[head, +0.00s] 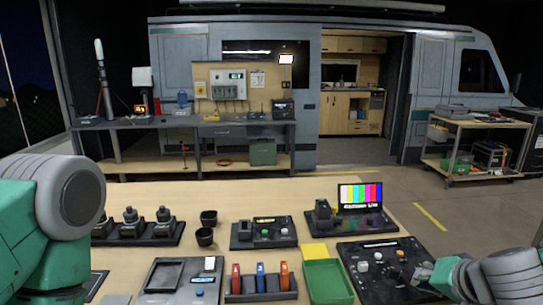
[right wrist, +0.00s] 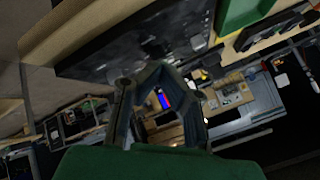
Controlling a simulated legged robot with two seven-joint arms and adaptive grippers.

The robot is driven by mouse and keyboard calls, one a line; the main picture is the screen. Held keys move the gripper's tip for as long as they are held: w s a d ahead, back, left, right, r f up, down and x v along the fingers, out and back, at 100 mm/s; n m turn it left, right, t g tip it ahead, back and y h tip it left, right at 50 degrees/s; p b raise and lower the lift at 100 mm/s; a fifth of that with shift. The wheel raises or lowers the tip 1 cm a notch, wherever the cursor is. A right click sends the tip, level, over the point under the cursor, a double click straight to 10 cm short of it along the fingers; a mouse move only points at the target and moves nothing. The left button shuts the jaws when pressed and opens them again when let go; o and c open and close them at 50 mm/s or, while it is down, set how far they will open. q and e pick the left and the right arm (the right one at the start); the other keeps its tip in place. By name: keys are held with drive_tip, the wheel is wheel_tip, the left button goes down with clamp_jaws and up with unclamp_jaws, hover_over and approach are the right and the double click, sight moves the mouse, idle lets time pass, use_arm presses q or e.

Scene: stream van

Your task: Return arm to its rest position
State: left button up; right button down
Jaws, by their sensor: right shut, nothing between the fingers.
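My right arm comes in at the lower right corner of the head view. Its gripper (head: 428,273) is by the right side of the black control panel (head: 352,265), low over the table or touching it; I cannot tell which. In the right wrist view the two dark fingers (right wrist: 158,70) close together at their tips, with nothing held between them. The van scene shows through the gap behind them. My left arm shows only as a grey and green link at the left edge of the head view; its gripper is out of the frame.
Beyond are a workbench (head: 195,122), van and cart (head: 472,150).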

drive_tip(key=s+a+f+n+g, duration=0.2)
drive_tip(key=s+f, duration=0.6)
drive_tip(key=f, duration=0.1)
drive_tip(key=s+a+f+n+g, duration=0.2)
drive_tip(key=s+f+g, duration=0.1)
drive_tip(key=s+f, duration=0.5)
drive_tip(key=s+d+f+n+g+h, duration=0.1)
drive_tip(key=s+f+g, duration=0.15)
drive_tip(key=s, duration=0.45)
drive_tip(key=s+d+f+n+g+h, duration=0.15)
drive_tip(key=s+f, duration=0.25)
drive_tip(key=s, duration=0.4)
use_arm(q)
drive_tip(key=f+b, duration=0.4)
drive_tip(key=shift+w+f, duration=0.35)
drive_tip(key=shift+w, duration=0.05)
use_arm(e)
drive_tip(key=shift+n+t+y, duration=0.35)
drive_tip(key=shift+t+y, duration=0.1)
drive_tip(key=shift+t, duration=0.05)
drive_tip(key=w+f, duration=0.1)
drive_tip(key=f, duration=0.1)
drive_tip(key=w+f, duration=0.1)
drive_tip(key=w, duration=0.1)
drive_tip(key=shift+a+f, duration=0.4)
